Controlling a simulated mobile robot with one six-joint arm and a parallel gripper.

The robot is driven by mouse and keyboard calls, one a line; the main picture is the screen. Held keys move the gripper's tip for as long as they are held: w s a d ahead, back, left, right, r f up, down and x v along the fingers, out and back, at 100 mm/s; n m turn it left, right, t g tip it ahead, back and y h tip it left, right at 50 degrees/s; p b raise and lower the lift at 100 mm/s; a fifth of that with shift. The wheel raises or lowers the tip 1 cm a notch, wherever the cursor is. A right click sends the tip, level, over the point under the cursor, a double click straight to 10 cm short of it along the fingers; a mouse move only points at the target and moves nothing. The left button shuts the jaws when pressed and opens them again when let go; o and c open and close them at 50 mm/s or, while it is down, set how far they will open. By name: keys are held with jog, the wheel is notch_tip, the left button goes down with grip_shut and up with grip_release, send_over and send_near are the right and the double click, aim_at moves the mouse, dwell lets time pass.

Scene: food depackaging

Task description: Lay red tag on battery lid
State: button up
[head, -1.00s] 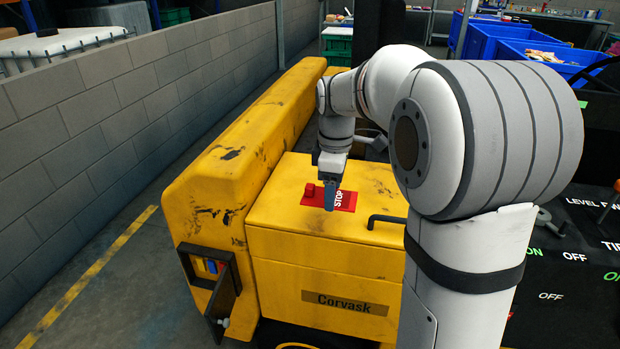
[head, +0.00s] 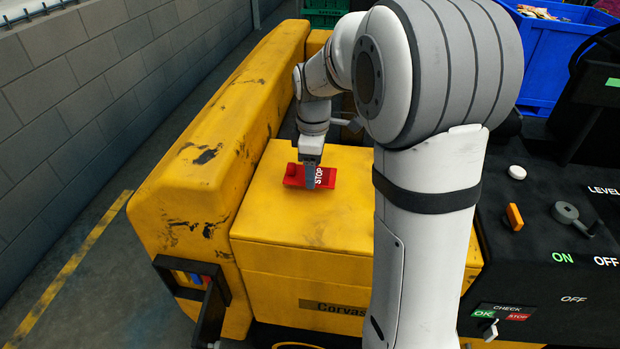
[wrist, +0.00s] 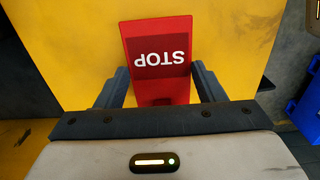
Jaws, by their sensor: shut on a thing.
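The red tag (head: 293,175), with white STOP lettering, is flat over the yellow battery lid (head: 300,220) near its far side. My gripper (head: 314,184) points down at the tag's right part. In the wrist view the tag (wrist: 159,30) passes between the two dark fingers, and my gripper (wrist: 160,84) is shut on it. The STOP lettering appears upside down there. Yellow lid surface (wrist: 65,60) shows beyond and beside the tag. I cannot tell whether the tag touches the lid.
A scuffed yellow side wall (head: 190,165) rises left of the lid. A black control panel (head: 550,260) with knobs and switches is at right. A blue bin (head: 545,60) stands behind it. Most of the lid in front of the tag is bare.

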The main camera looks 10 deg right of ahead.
jog(key=shift+s+f, duration=0.1)
jog(key=shift+f, duration=1.75)
jog(key=shift+f, duration=0.25)
jog(key=o, duration=1)
jog(key=shift+r, duration=0.1)
notch_tip(320, 180, up, 11)
jog(key=shift+f, duration=0.1)
jog(key=s+f+m+t, duration=0.2)
jog(key=s+m, duration=1.1)
jog(key=s, duration=0.8)
jog(key=shift+s+a+f+t, duration=0.15)
jog(key=shift+s+f+t, duration=0.2)
jog(key=shift+f, duration=0.5)
